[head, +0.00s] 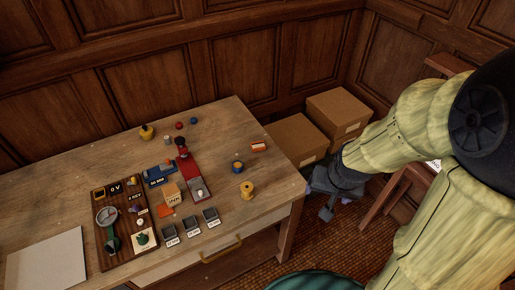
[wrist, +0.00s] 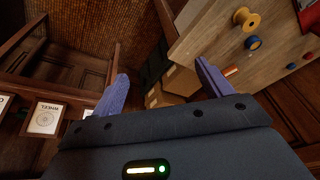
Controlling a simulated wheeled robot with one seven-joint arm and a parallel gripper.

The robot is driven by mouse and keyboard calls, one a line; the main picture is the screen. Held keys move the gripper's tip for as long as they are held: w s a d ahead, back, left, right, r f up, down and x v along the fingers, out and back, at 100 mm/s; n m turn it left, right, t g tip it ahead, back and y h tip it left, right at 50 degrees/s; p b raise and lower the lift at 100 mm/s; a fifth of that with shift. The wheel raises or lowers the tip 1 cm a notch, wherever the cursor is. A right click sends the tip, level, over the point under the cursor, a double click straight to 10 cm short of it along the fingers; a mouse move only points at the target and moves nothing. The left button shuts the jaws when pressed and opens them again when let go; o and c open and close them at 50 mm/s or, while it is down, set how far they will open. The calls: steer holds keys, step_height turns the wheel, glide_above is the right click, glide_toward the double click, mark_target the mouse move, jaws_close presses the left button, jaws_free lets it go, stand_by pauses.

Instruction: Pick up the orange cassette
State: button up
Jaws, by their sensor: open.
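The orange cassette (head: 259,147), small with a pale label, lies on the wooden table (head: 225,125) near its right edge. It also shows in the wrist view (wrist: 231,71), just right of the right fingertip in the picture. My gripper (head: 320,198) is beyond the table's right edge, to the right of and apart from the cassette. In the wrist view my gripper (wrist: 161,72) has its two purple fingers spread wide with nothing between them.
A yellow spool (head: 247,190) and a blue round item (head: 238,167) stand near the cassette. A dark board (head: 112,258), a red tool (head: 190,172) and small grey trays (head: 191,226) are further left. Cardboard boxes (head: 297,138) stand behind the table's right end.

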mark_target(258, 146)
steer(key=w+a+f+m+t+y+b, duration=0.1)
steer(key=w+a+f+m+t+b, duration=0.1)
steer(key=w+a+f+m, duration=0.2)
steer(key=w+a+f+m+t+y+b, duration=0.2)
steer(key=w+a+f+m, duration=0.2)
steer(key=m, duration=0.5)
steer(key=w+a+f+m+t+y+b, duration=0.1)
steer(key=w+a+f+m+b, duration=0.1)
steer(key=w+a+f+m, duration=0.2)
steer(key=shift+w+a+f+m+t+y+b, duration=0.2)
steer(key=shift+w+f+m, duration=0.2)
steer(key=shift+f+m, duration=0.25)
steer(key=shift+w+a+f+m+t+y+b, duration=0.1)
steer(key=shift+w+a+f+m+t+b, duration=0.2)
steer(key=shift+f+m, duration=0.35)
steer(key=w+m, duration=0.1)
steer(key=m, duration=0.1)
steer(key=w+m+t+b, duration=0.1)
steer(key=m, duration=0.2)
steer(key=w+m+t, duration=0.1)
steer(key=m, duration=0.1)
steer(key=shift+a+f+m, duration=0.1)
steer(key=shift+a+m, duration=0.3)
steer(key=m, duration=0.1)
steer(key=m+t, duration=0.1)
steer(key=shift+w+d+r+m+b, duration=0.1)
steer(key=shift+w+r+m+b, duration=0.2)
steer(key=shift+w+r+b, duration=0.1)
